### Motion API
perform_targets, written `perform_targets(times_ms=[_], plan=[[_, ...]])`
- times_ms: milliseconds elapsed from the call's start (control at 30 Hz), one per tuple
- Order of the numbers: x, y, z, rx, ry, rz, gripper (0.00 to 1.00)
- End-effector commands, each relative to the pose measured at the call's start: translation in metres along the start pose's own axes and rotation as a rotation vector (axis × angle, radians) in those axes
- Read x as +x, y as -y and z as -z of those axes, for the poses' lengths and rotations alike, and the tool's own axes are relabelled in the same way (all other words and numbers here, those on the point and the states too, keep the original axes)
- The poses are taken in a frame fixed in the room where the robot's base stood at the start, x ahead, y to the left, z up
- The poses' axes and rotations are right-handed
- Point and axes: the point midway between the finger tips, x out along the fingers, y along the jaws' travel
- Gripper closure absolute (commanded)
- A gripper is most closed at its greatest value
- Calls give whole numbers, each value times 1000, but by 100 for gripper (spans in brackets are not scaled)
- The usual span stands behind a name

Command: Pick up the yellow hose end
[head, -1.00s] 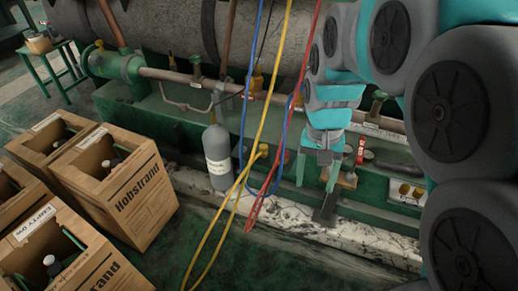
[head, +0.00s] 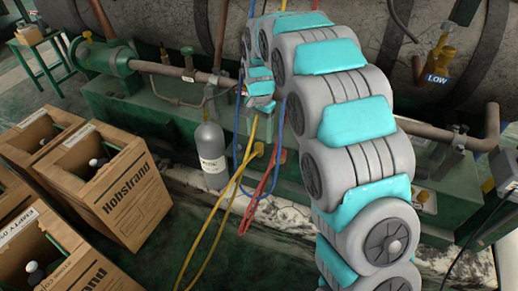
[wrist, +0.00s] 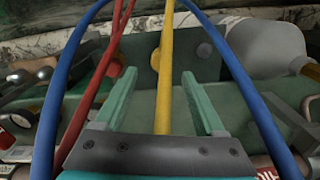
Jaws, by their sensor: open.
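The yellow hose (head: 222,212) hangs down from behind my arm and trails to the floor at the lower left in the head view. In the wrist view the yellow hose (wrist: 166,60) runs lengthwise between the two green fingers of my open gripper (wrist: 158,74). The fingers stand apart on either side of it, with a gap to each. In the head view my arm's end is up by the hanging hoses, and its fingers are hard to make out there. I cannot tell which part of the hose is its end.
A blue hose (head: 284,130) and a red hose (head: 264,182) hang close beside the yellow one. A grey cylinder (head: 212,158) stands just left of them. Cardboard boxes (head: 128,195) fill the lower left. Green machinery with pipes lies behind. A valve marked LOW (head: 437,78) is at right.

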Motion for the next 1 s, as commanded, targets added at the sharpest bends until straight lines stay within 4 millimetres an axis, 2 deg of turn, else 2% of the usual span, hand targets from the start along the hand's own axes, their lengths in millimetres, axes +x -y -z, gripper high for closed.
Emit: perform_targets(times_ms=[267,500,767,1000], plan=[[24,-1,-2,-1,5,-5,28],[57,1,-3,-2,3,-4,28],[62,2,-2,-2,0,-1,28],[62,1,-2,-1,1,-1,53]])
